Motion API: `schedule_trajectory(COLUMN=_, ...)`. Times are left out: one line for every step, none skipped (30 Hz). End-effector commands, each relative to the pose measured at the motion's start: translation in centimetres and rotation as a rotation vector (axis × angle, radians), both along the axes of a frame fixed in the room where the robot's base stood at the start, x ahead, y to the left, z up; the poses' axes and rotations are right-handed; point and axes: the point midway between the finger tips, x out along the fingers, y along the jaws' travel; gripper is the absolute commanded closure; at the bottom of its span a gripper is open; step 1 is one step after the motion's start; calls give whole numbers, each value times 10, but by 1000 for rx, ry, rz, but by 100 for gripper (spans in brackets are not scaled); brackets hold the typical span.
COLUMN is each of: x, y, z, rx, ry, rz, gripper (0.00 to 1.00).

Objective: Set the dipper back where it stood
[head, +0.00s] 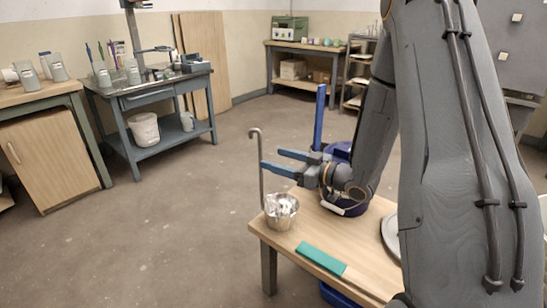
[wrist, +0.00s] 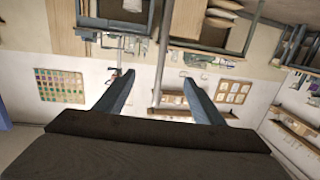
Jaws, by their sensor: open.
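The dipper (head: 262,178) shows in the head view as a thin grey metal rod with a hooked top, upright at the table's left end. A small metal cup with a crumpled, shiny top (head: 281,212) is at its foot; I cannot tell whether it is the dipper's bowl or a separate vessel. My gripper (head: 272,159) is open, level with the middle of the rod, its fingertips close to it on the right. Nothing is clearly held.
A dark blue bucket (head: 343,202) stands on the wooden table (head: 305,222) behind my gripper, partly hidden by it. A blue post (head: 319,117) rises there. A teal bar (head: 321,258) and a pale disc (head: 389,238) lie nearer. The floor to the left is clear.

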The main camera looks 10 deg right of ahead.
Motion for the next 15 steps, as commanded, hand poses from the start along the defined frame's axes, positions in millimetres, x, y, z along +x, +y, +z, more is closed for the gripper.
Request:
schedule_trajectory(x=-3, y=-2, z=1, rx=1, ry=1, rz=-1, gripper=38)
schedule_trajectory(x=-4, y=-4, z=1, rx=1, ry=1, rz=-1, gripper=38)
schedule_trajectory(x=-6, y=-5, z=1, rx=1, ry=1, rz=-1, gripper=38)
schedule_trajectory(x=-7, y=-7, z=1, rx=1, ry=1, rz=-1, gripper=38)
schedule_trajectory(x=-9, y=-8, z=1, rx=1, ry=1, rz=-1, gripper=38)
schedule_trajectory(x=-11, y=-10, z=1, rx=1, ry=2, rz=-1, gripper=38)
schedule_trajectory(x=-12, y=-11, z=2, rx=1, ry=2, rz=-1, gripper=38)
schedule_trajectory(x=-14, y=-12, z=2, rx=1, ry=2, rz=-1, gripper=38)
schedule_trajectory(x=-16, y=-14, z=2, rx=1, ry=2, rz=-1, gripper=38)
schedule_trajectory(x=-17, y=-15, z=2, rx=2, ry=3, rz=-1, gripper=38)
schedule_trajectory(x=-18, y=-16, z=2, rx=1, ry=2, rz=-2, gripper=38)
schedule_trajectory(x=-20, y=-18, z=2, rx=1, ry=2, rz=-2, gripper=38)
schedule_trajectory(x=-22, y=-19, z=2, rx=1, ry=2, rz=-2, gripper=38)
schedule_trajectory(x=-23, y=-21, z=2, rx=1, ry=2, rz=-1, gripper=38)
schedule_trajectory(x=-25, y=-22, z=3, rx=0, ry=1, rz=-1, gripper=38)
